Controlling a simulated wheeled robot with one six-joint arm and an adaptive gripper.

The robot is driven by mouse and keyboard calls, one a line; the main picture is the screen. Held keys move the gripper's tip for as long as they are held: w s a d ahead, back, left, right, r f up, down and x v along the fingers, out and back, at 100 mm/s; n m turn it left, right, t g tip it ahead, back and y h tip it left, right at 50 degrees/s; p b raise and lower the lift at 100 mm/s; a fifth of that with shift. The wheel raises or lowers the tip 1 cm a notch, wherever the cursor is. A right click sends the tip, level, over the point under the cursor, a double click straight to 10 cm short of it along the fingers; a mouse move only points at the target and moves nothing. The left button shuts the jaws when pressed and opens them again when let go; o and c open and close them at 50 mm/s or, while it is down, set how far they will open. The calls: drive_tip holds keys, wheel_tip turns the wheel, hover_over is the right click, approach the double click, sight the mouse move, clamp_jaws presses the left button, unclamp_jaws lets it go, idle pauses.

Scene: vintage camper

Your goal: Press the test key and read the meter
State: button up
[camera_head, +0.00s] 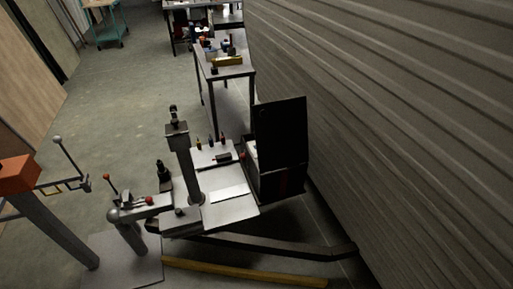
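I cannot make out a test key or a meter in the head view; small details are too dark and small to tell. A tall black panel (281,133) stands upright at the centre right, with a dark box (275,184) below it, close to the ribbed wall. Left of it is a light grey work surface (228,207) with a grey upright column (187,168). Several small dark and yellow-tipped items (210,142) stand on a tray-like surface behind it. My gripper does not show in this view.
A ribbed wall (400,110) fills the right side. An orange-topped stand (15,174) is at the left, near a red-knobbed lever post (125,214). A yellow bar (243,272) lies low in front. A table (226,71) stands behind. Open floor (110,110) lies left of centre.

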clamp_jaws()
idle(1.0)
